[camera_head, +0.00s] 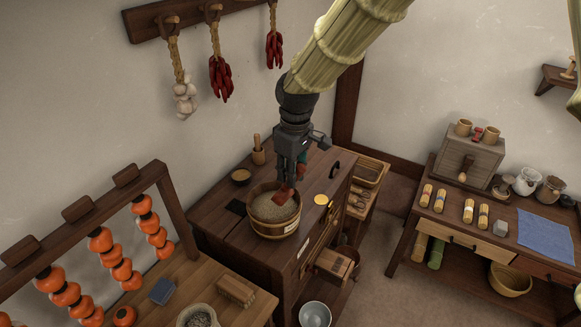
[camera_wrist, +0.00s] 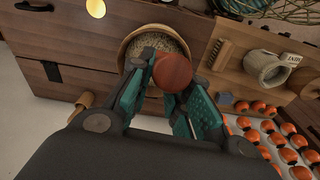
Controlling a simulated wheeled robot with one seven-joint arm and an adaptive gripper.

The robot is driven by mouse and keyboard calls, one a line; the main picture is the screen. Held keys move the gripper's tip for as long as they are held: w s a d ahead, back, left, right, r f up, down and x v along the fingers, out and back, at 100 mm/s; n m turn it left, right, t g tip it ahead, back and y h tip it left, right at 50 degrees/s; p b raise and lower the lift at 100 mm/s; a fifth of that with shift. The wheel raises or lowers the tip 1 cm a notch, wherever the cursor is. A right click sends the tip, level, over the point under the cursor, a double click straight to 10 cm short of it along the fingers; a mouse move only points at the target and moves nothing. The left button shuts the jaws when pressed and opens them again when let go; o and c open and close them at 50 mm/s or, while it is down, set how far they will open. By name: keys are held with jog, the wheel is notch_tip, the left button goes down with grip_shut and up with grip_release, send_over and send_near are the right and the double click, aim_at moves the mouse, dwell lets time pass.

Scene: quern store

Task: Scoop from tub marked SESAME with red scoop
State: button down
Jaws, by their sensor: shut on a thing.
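The wooden tub (camera_head: 274,212), full of pale grainy seed, stands on the dark wooden chest. A small pale label shows on its front, too small to read. My gripper (camera_head: 291,180) points down over the tub and is shut on the red scoop (camera_head: 284,194). The scoop's bowl is at the seed surface; I cannot tell how deep it sits. In the wrist view the round red end of the scoop (camera_wrist: 173,72) is between the teal fingers, with the tub (camera_wrist: 133,41) behind it. The fingers hide part of the tub.
A rack of orange fruit (camera_head: 118,265) stands at left. Another table (camera_head: 503,239) stands at right.

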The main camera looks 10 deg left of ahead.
aim_at(291, 194)
jog(key=shift+f, duration=1.7)
jog(key=shift+f+b, duration=0.8)
jog(key=shift+f, duration=0.45)
jog(key=shift+w+a+r, duration=0.1)
jog(key=shift+w+a, duration=0.3)
jog(key=shift+a, duration=0.35)
jog(key=shift+w+a, duration=0.4)
jog(key=shift+a, duration=0.35)
jog(key=shift+f+b, duration=0.25)
jog(key=shift+b, duration=0.5)
jog(key=shift+s+d+f+y+b, duration=0.15)
jog(key=shift+d+y+b, duration=0.2)
jog(key=shift+y+b, duration=0.25)
jog(key=shift+s+d+f+t+b, duration=0.2)
jog(key=shift+t+b, duration=0.2)
jog(key=shift+b, duration=0.4)
jog(key=shift+s+d+f+t+y+b, duration=0.3)
jog(key=shift+d+y+b, duration=0.2)
jog(key=shift+b, duration=0.8)
jog(key=shift+s+d+f+t+y+b, duration=0.15)
jog(key=shift+d+f+y+b, duration=0.35)
jog(key=shift+b, duration=0.75)
